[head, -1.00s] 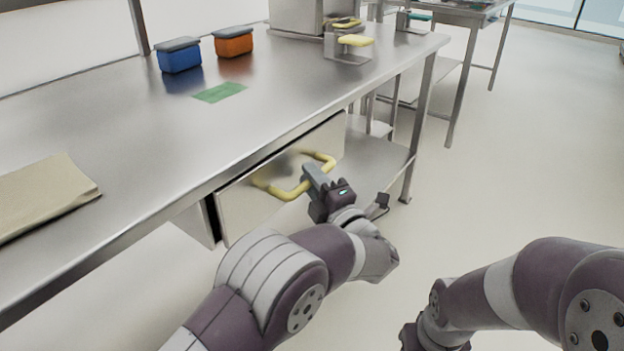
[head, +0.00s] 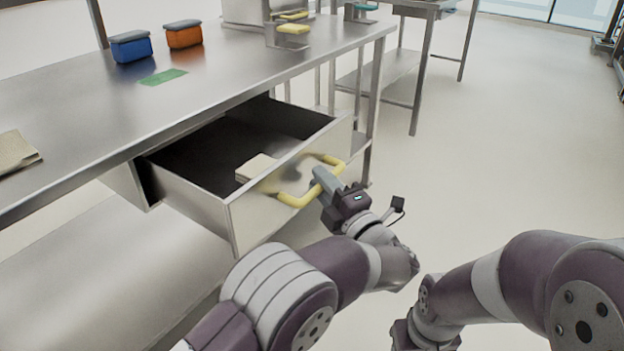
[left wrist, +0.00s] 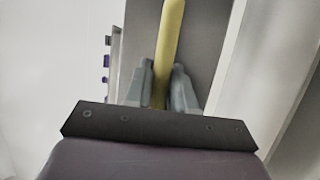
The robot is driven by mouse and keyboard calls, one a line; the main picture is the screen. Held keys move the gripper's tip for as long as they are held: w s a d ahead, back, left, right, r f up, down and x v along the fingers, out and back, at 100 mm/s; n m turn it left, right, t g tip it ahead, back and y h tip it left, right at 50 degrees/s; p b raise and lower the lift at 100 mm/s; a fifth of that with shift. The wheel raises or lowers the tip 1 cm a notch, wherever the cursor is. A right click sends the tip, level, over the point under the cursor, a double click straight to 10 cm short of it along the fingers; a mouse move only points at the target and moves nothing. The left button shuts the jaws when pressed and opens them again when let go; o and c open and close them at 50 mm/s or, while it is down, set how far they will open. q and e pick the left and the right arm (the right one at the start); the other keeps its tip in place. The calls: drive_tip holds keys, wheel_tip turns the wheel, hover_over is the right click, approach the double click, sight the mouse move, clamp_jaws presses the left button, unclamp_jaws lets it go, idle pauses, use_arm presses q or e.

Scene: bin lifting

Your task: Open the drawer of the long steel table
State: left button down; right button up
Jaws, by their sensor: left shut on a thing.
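The long steel table (head: 215,75) runs from the lower left to the upper right in the head view. Its drawer (head: 262,215) stands well out from under the tabletop, with a dark inside. A light tan flat thing (head: 256,167) lies in it near the front. The yellow handle (head: 293,200) is on the drawer front. My left gripper (head: 318,177) is shut on the handle's bar. In the left wrist view the yellow bar (left wrist: 172,40) passes between the two grey fingers (left wrist: 163,88). My right arm is at the lower right; its gripper fingers do not show.
A table leg (head: 374,105) stands just beyond the drawer. The floor to the right is clear.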

use_arm(q)
drive_tip(key=shift+s+d, duration=0.5)
drive_tip(key=shift+d, duration=0.15)
use_arm(e)
drive_tip(key=shift+s+d, duration=0.2)
drive_tip(key=shift+d, duration=0.05)
use_arm(q)
drive_tip(key=c, duration=1.1)
unclamp_jaws()
drive_tip(key=shift+o, duration=0.2)
